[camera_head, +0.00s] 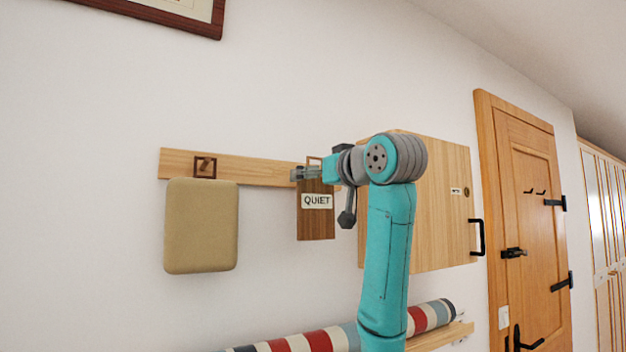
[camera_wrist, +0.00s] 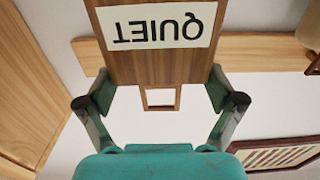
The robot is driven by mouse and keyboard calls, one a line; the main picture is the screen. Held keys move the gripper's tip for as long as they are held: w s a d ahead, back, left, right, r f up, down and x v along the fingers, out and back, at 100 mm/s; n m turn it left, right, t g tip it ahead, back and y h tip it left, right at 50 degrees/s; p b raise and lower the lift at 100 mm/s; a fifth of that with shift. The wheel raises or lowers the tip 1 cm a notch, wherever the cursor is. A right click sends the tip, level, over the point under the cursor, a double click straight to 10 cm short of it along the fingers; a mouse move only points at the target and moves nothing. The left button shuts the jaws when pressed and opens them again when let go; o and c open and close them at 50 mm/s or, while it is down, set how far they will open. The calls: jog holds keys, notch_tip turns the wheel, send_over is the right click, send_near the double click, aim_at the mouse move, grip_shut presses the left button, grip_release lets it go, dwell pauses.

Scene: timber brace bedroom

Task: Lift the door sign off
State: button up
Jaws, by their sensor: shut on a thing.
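The door sign (camera_head: 316,222) is a brown wooden board with a white label reading QUIET, in front of a light wooden rail (camera_head: 258,172) on the wall. In the wrist view the sign (camera_wrist: 150,62) appears upside down, with a small square wooden loop at its end. My gripper (camera_head: 306,174) is at the top of the sign, and the wrist view shows its two fingers (camera_wrist: 158,90) on either side of the board, shut on it.
A beige padded block (camera_head: 201,228) hangs from the rail at left. A wooden cabinet (camera_head: 436,215) with a black handle is behind my arm at right. Below are a striped roll (camera_head: 318,341) on a shelf and, further right, a wooden door (camera_head: 532,220).

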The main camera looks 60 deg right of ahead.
jog(key=shift+r+v, duration=0.1)
jog(key=shift+v, duration=1.05)
jog(key=shift+r+v, duration=0.15)
jog(key=shift+v, duration=1.05)
